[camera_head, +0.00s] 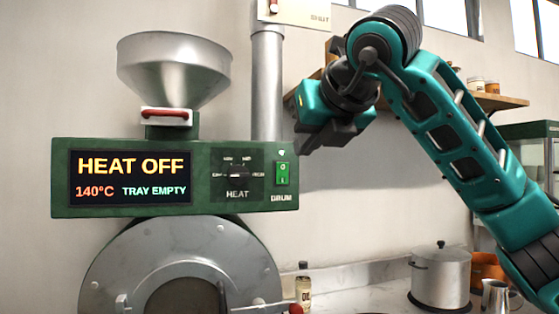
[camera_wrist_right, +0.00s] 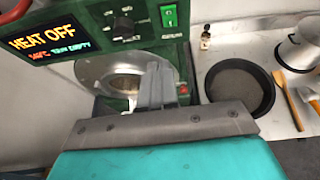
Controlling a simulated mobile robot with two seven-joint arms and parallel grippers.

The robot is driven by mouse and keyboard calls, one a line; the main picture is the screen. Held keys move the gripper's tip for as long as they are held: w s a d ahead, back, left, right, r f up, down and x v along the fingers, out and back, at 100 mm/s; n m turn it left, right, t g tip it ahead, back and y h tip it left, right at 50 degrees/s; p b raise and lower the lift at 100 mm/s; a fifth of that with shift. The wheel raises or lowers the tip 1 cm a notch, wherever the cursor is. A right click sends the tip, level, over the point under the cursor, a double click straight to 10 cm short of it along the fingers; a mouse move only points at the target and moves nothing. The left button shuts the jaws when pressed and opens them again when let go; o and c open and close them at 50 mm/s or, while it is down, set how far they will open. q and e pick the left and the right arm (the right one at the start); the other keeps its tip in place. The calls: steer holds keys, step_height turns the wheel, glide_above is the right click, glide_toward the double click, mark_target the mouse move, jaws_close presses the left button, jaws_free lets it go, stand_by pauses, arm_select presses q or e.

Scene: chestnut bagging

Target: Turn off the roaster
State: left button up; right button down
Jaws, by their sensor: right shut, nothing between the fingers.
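The roaster's green panel (camera_head: 200,211) has a display (camera_head: 130,178) reading "HEAT OFF", "140°C" and "TRAY EMPTY". The black HEAT knob (camera_head: 236,173) sits right of the display. The green DRUM switch (camera_head: 282,174) is at the panel's right end. In the right wrist view the knob (camera_wrist_right: 123,25) and the switch (camera_wrist_right: 169,16) are both visible beyond the fingers. My right gripper (camera_head: 306,144) is shut and empty, up and to the right of the switch, seemingly apart from the panel; it also shows in the wrist view (camera_wrist_right: 157,80). My left gripper is out of view.
A steel hopper (camera_head: 174,70) with a red-handled gate tops the roaster, beside a vertical pipe (camera_head: 267,85). The round drum front (camera_head: 110,270) is below. A lidded pot (camera_head: 441,277) stands at right. A dark pan (camera_wrist_right: 240,88) lies on the counter. A shelf (camera_head: 495,101) is behind my arm.

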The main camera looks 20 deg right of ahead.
steer(key=shift+d+r+m+h, duration=0.3)
steer(key=shift+d+r+h, duration=0.1)
steer(key=shift+d+r, duration=0.25)
steer(key=shift+s+a, duration=0.1)
steer(key=p, duration=0.2)
glide_toward(281, 166)
step_height(281, 166, down, 3)
steer(key=w, duration=0.2)
steer(key=shift+w+p, duration=0.35)
steer(key=shift+w, duration=1.5)
steer(key=shift+a, duration=0.1)
